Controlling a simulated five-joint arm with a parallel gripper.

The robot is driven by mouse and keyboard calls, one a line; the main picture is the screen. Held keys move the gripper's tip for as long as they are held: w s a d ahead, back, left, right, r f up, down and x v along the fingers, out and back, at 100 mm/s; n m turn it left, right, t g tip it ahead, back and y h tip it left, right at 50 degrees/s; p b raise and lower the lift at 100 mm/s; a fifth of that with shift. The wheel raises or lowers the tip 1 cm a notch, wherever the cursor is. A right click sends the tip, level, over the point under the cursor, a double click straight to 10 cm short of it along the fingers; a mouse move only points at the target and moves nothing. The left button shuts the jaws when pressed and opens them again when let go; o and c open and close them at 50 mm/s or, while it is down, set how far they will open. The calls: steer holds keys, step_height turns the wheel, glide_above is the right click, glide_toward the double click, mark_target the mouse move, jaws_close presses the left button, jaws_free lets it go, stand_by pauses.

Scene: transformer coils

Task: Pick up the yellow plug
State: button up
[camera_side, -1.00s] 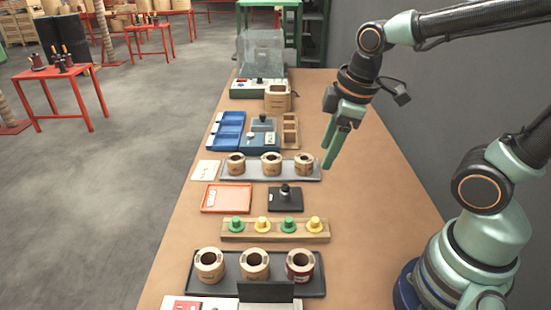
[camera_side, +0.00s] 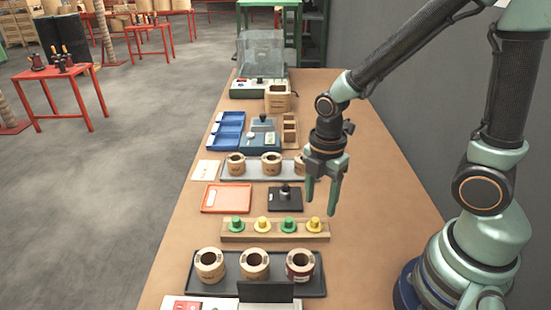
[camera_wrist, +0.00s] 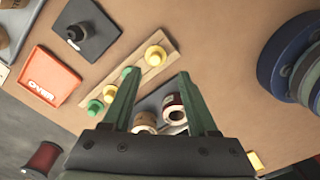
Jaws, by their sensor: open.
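Two yellow plugs stand in a wooden strip (camera_side: 228,234), alternating with two green plugs. One yellow plug (camera_side: 314,224) is at the strip's right end; the other yellow plug (camera_side: 262,225) is second from the left. The green plugs (camera_side: 288,225) and (camera_side: 237,224) look alike in shape. My gripper (camera_side: 321,205) is open and empty, above and a little behind the right-end yellow plug in the side view. In the wrist view the fingers (camera_wrist: 162,92) are spread, and the end yellow plug (camera_wrist: 155,56) shows beyond them, not between the tips.
A dark tray (camera_side: 233,288) with several coils lies in front of the strip. Behind it are an orange tray (camera_side: 226,199) and a black base with a knob (camera_side: 284,199). A grey tray (camera_side: 237,175) of coils sits farther back. The table's right side is clear.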

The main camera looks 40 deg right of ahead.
mark_target(315, 219)
steer(key=shift+w+f, duration=0.2)
steer(key=shift+f, duration=1.3)
steer(key=shift+w+f, duration=0.2)
steer(key=shift+f, duration=1.25)
steer(key=shift+c, duration=0.3)
jaws_close()
